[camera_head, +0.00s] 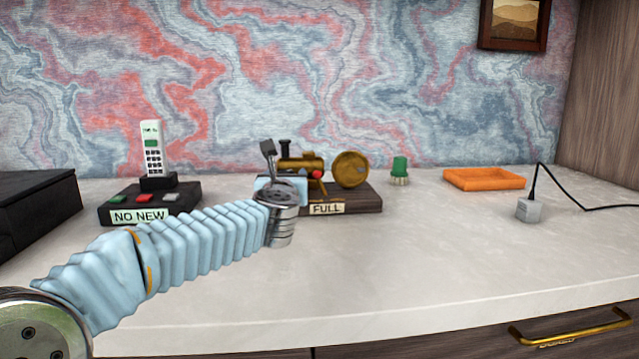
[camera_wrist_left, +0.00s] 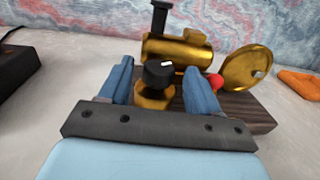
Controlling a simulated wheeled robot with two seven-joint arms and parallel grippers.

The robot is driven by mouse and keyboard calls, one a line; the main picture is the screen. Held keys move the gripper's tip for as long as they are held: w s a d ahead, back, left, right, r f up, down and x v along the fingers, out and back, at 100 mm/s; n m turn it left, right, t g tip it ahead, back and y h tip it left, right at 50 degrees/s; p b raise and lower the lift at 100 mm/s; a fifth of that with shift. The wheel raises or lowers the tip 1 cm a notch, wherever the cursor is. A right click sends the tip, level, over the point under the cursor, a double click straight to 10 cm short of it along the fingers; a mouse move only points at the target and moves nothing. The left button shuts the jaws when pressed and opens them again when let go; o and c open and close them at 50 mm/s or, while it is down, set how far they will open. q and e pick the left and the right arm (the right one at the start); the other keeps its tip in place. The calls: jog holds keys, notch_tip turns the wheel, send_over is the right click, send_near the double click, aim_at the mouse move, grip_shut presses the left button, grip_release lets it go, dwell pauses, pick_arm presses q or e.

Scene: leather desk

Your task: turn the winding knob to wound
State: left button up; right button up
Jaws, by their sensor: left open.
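A model steam engine (camera_head: 352,170) with a brass boiler and flywheel stands on a dark wooden base (camera_head: 363,198) with a label reading FULL. In the left wrist view, a black knob (camera_wrist_left: 158,72) with a white mark sits on a brass mount at the engine's near side. I take it for the winding knob; the arm hides it in the head view. My left gripper (camera_head: 285,184) is at the engine's left end. In the left wrist view its blue fingers are open, one on each side of the knob; I cannot tell whether they touch it.
A cordless phone (camera_head: 152,148) stands on a black base (camera_head: 118,203) labelled NO NEW at left. A green-capped item (camera_head: 400,166), an orange tray (camera_head: 485,179) and a corded grey block (camera_head: 529,209) are to the right. The front desktop is clear at right.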

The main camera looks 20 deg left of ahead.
pick_arm(q)
jog(key=n+g+y+p, duration=0.1)
jog(key=y+p, duration=0.1)
jog(key=p, duration=0.1)
jog(key=n+g+y+p, duration=0.2)
jog(key=p, duration=0.1)
jog(key=d+r+n+g+y+p, duration=0.1)
jog(key=n+g+y+p, duration=0.1)
jog(key=p, duration=0.1)
jog(key=shift+w+p, duration=0.35)
jog(key=shift+s+d+f+b, duration=0.65)
jog(key=shift+s+d+b, duration=0.1)
jog(key=shift+b, duration=0.35)
jog(key=b+v, duration=0.1)
jog(key=v, duration=0.9)
jog(key=shift+d+b, duration=0.1)
jog(key=shift+b, duration=0.3)
jog(key=shift+v, duration=0.75)
jog(key=shift+w, duration=0.1)
